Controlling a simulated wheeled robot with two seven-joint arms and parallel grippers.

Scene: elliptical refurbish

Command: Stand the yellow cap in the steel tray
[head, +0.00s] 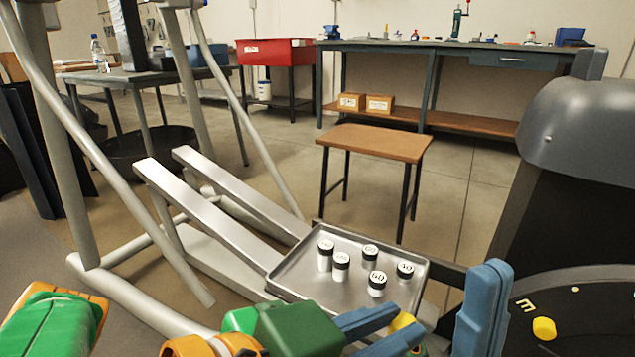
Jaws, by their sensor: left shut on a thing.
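The steel tray (291,270) is low in the middle of the head view. My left gripper (397,329), with blue fingers, is in front of the tray's near right corner. It is shut on the yellow cap (402,321), which is partly hidden between the fingers. My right gripper (484,308) shows as upright blue fingers just right of the tray. They overlap from this angle, so I cannot tell their opening, and I see nothing held.
Two metal beams (225,200) run from the left towards the tray. A large grey and black machine (577,130) with a yellow knob (543,328) stands at the right. A brown stool (375,140) stands behind the tray. The tray's front left part looks bare.

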